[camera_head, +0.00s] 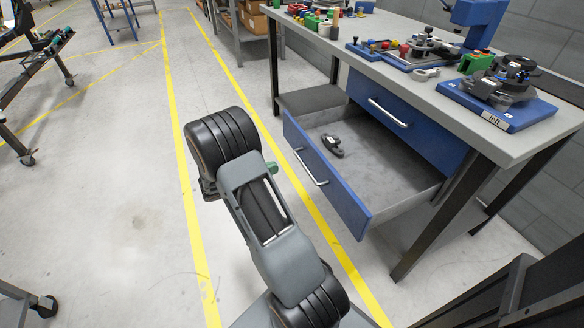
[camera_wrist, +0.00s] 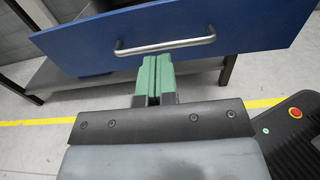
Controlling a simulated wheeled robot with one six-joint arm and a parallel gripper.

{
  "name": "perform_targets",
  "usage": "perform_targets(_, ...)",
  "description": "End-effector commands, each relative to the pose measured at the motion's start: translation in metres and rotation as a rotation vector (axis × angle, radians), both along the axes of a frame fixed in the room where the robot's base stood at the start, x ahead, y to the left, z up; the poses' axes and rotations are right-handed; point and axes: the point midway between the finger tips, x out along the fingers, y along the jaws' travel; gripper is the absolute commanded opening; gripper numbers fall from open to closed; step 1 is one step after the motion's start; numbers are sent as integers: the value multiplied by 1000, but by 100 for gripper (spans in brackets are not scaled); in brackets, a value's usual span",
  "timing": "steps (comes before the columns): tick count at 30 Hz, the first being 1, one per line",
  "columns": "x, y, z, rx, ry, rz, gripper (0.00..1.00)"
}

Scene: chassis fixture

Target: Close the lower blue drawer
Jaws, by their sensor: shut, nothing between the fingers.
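The lower blue drawer (camera_head: 338,190) is pulled out from under the grey workbench, with its silver handle (camera_head: 311,168) on the front. A small dark part (camera_head: 332,145) lies inside it. In the wrist view the blue drawer front (camera_wrist: 255,28) and its handle (camera_wrist: 165,46) fill the top. My gripper (camera_wrist: 155,60) has green fingers, shut and empty, with their tips just below the handle in the picture. Whether they touch the drawer cannot be told. In the head view my gripper is mostly hidden behind my arm; a bit of green (camera_head: 272,168) shows beside it.
The upper blue drawer (camera_head: 402,120) is shut. The workbench top (camera_head: 400,65) carries blue fixtures, one labelled "left" (camera_head: 500,112), and several small parts. Black table legs (camera_head: 440,225) stand right of the open drawer. The floor left of the drawer is clear, with yellow lines.

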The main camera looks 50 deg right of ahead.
Motion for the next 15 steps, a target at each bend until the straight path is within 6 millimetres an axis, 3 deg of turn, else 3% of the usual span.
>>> perform_targets(15,-35,-84,-2,-1,1,-4,0)
